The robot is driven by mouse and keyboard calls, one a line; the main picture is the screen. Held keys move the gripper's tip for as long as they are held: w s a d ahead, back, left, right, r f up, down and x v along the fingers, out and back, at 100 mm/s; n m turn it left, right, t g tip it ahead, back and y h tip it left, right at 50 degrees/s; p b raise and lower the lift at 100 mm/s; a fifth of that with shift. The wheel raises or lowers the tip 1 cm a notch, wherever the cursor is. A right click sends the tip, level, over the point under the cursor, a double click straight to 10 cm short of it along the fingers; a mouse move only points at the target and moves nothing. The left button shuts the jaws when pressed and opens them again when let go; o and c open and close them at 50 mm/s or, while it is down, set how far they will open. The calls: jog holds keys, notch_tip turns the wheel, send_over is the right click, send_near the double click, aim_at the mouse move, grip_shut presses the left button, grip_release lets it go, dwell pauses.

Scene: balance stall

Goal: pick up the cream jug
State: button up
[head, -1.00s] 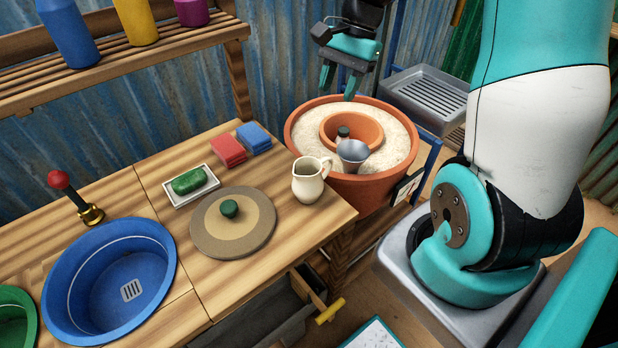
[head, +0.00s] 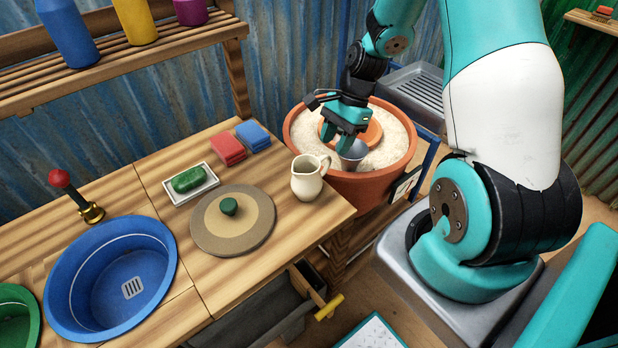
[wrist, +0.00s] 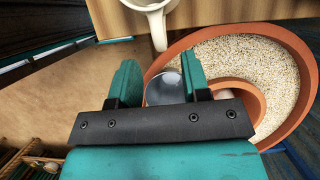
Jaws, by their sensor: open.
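The cream jug (head: 307,180) stands upright at the right end of the wooden counter, its handle toward the right. In the wrist view part of the cream jug (wrist: 152,8) shows at the top edge, with its handle toward me. My gripper (head: 345,142) is open above the terracotta pot, to the right of the jug and apart from it. In the wrist view my gripper (wrist: 158,80) has its two teal fingers spread, with a grey metal cup (wrist: 165,88) seen below and between them. I cannot tell whether they touch the cup.
The large terracotta pot (head: 372,186) of pale grains stands beside the counter's right end, with the grey cup (head: 352,152) in it. A round board (head: 205,235) with a green knob, a soap dish (head: 172,200) and red and blue sponges (head: 228,149) lie left of the jug.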

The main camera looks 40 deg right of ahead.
aim_at(327, 157)
jog(key=a+f, duration=0.2)
jog(key=f, duration=0.1)
jog(key=shift+a+f+p, duration=0.1)
jog(key=shift+a+p, duration=0.15)
jog(key=shift+p, duration=0.05)
jog(key=shift+a+f, duration=0.1)
jog(key=shift+f, duration=0.25)
grip_shut()
jog(key=shift+r, duration=0.2)
